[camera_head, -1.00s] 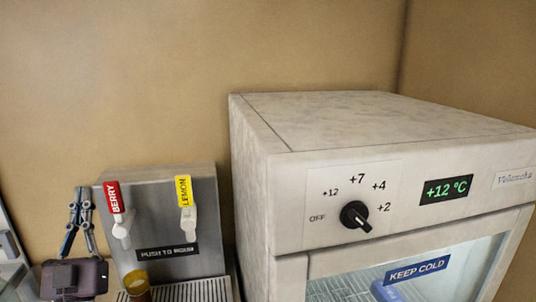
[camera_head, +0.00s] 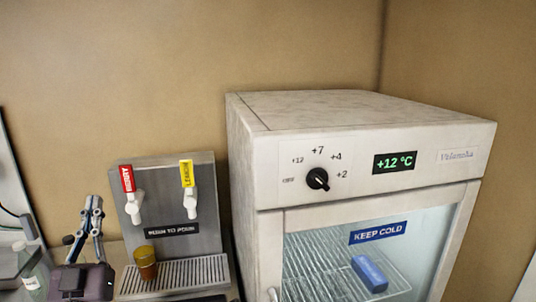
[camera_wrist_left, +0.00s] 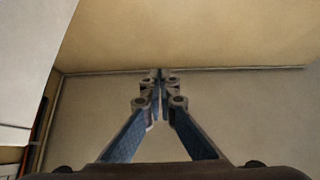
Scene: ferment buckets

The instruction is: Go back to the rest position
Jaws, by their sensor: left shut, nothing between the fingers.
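My left gripper (camera_head: 92,207) is at the lower left of the head view, pointing up, beside the drink dispenser (camera_head: 205,240) and to its left. Its fingers are together with nothing between them. In the left wrist view the fingers (camera_wrist_left: 158,80) meet at the tips, in front of a plain beige surface. My right gripper is in neither view.
The dispenser has a red BERRY tap (camera_head: 127,178) and a yellow LEMON tap (camera_head: 186,174). An amber cup (camera_head: 146,262) stands on its drip tray (camera_head: 190,274). A fridge (camera_head: 350,140) reading +12 °C stands at the right, with a blue block (camera_head: 370,273) inside. A bottle (camera_head: 32,281) is at far left.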

